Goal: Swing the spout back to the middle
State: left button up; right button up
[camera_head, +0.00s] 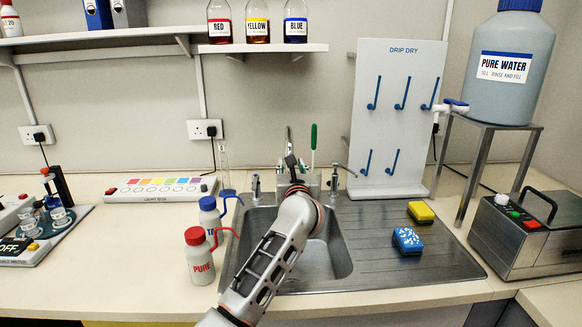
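The steel sink (345,262) is set into the bench in the middle, with taps at its back edge. A tap handle stands at the left (255,188) and another at the right (335,180). A thin upright metal piece (289,138), perhaps part of the spout, rises behind my gripper. The rest of the spout is hidden, so its direction is unclear. One arm of mine comes up from the lower left across the sink. Its dark gripper, my left (292,166), is at the taps. I cannot tell whether its fingers are open, shut or touching the spout. My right gripper is out of view.
A red-capped PURE bottle (200,262) and a blue-capped bottle (209,216) stand left of the sink. A green-handled tool (313,138) stands behind the taps. A drip-dry rack (397,130) stands at the back.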

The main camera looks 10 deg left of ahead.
pick_arm(q)
jog(key=v, duration=0.7)
jog(key=shift+s, duration=0.2)
jog(key=shift+s, duration=0.1)
dwell(0.3)
